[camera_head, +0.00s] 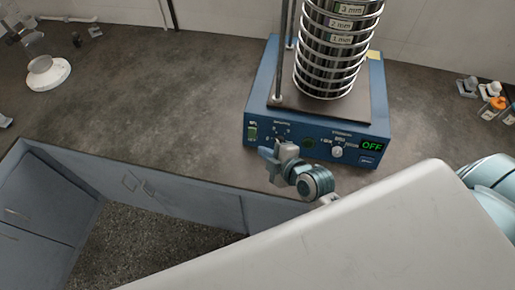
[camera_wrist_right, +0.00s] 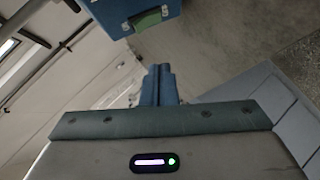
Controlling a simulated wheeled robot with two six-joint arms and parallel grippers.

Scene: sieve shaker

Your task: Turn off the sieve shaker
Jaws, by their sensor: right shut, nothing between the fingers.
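The blue sieve shaker (camera_head: 262,95) stands on the dark bench and carries a stack of round metal sieves (camera_head: 335,50). Its display (camera_head: 372,146) reads OFF. A green switch (camera_head: 252,133) sits at the left end of its front panel. The shaker's corner (camera_wrist_right: 120,12) and the green switch (camera_wrist_right: 148,20) also show at the top of the right wrist view. My right gripper (camera_head: 268,153) is in front of the panel, just right of and below the switch. Its fingers (camera_wrist_right: 158,72) are shut and empty, apparently apart from the switch. My left gripper is out of view.
Small bottles with orange and grey tops (camera_head: 495,104) stand on the bench at the right. A white-based stand (camera_head: 48,72) is at the far left. The bench (camera_head: 150,110) left of the shaker is clear. Grey cabinets (camera_head: 170,195) are below.

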